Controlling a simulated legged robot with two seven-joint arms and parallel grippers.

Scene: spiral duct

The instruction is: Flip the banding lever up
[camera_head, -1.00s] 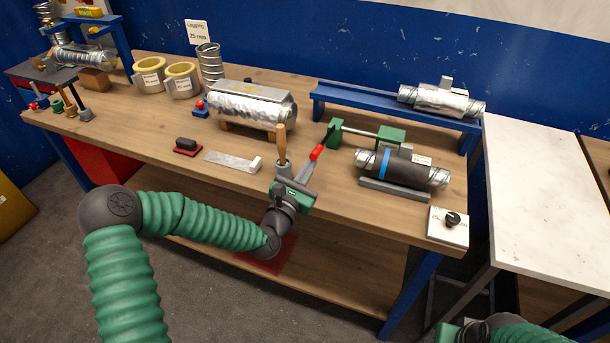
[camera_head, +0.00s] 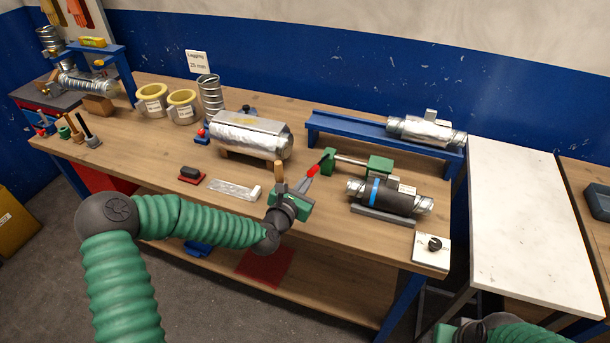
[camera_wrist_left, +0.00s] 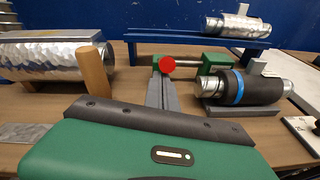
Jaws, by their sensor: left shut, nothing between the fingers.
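The banding lever (camera_head: 314,169) has a red grip and a dark shaft beside the left green block (camera_head: 328,160) of a rod-and-block fixture; it slants toward me. In the left wrist view its red end (camera_wrist_left: 167,64) faces the camera. My left gripper (camera_head: 303,186) is shut and empty, its grey fingers (camera_wrist_left: 161,92) pointing at the red grip. The fingertips are at or very near the grip; I cannot tell whether they touch. Part of my right arm's green end (camera_head: 447,334) shows at the bottom edge, its fingers out of sight.
A wooden handle (camera_head: 279,176) stands close beside my left gripper. A dark sleeved duct with a blue band (camera_head: 375,191) lies on a grey stand to the right. A foil-wrapped duct (camera_head: 250,136) is behind left.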

